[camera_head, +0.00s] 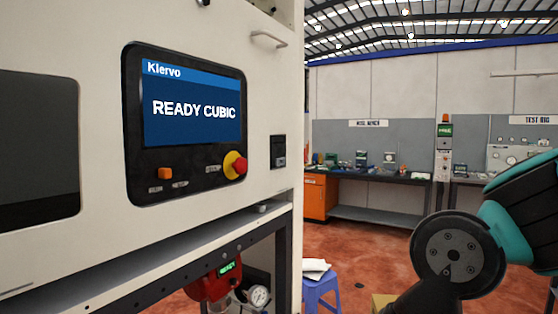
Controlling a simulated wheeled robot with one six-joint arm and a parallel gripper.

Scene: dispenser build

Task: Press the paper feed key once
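I cannot pick out the paper feed key for certain in the camera_head view. A black control panel (187,190) is set in a white machine front and carries a lit screen (193,108) reading "Klervo" and "READY CUBIC". Below the screen are an orange button (165,174), small labels too blurred to read, and a red mushroom knob on a yellow base (236,165). A small black module (278,151) sits on the white front to the panel's right. My arm shows at the right edge, apart from the machine; my gripper is not in view.
A handle (268,39) sticks out above the small module. Below the machine front are a red device (213,284) with a green display and a round gauge (259,296). A blue stool (320,289) stands on the floor. Workbenches (375,178) stand far behind.

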